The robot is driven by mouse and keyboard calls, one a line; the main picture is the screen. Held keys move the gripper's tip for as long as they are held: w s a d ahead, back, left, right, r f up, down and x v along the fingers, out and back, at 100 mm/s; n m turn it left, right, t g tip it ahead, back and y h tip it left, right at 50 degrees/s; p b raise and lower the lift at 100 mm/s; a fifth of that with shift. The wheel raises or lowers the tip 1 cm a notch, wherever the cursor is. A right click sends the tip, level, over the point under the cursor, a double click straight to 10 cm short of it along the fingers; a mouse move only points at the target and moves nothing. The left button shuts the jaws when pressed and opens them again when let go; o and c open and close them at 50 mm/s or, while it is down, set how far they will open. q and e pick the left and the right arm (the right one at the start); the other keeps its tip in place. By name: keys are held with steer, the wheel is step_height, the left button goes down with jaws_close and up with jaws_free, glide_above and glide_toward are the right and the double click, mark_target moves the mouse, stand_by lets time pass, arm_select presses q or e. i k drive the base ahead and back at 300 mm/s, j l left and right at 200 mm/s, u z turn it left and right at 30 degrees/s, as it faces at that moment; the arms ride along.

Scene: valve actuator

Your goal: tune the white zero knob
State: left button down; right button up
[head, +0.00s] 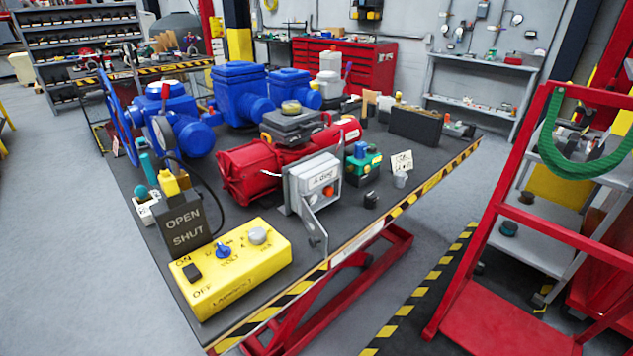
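A yellow control box (235,280) lies on the dark workbench near its front left corner. On its top are a pale grey-white round knob (257,235), a blue knob (223,251) and a black ON/OFF switch (191,272). The lettering by the knobs is too small to read surely, so I cannot tell which is marked zero. A red actuator (247,172) with an opened light grey box (314,180) stands behind it. An orange-red round part (328,190) shows on that box. Neither of my grippers is in view.
A dark OPEN/SHUT box (184,228) stands behind the yellow box, with a black cable. Blue actuators (240,85) fill the back of the bench. A small green and blue device (362,163) sits right of the grey box. A red-railed stand (480,215) is at the right.

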mark_target(311, 199)
steer(key=i+l+u, duration=0.25)
steer(key=l, duration=0.35)
steer(key=i+l+u, duration=0.25)
steer(key=l, duration=0.35)
steer(key=l+u, duration=0.2)
steer(key=l, duration=0.4)
steer(key=i+l+u, duration=0.1)
steer(key=l+u, duration=0.15)
steer(key=l, duration=0.45)
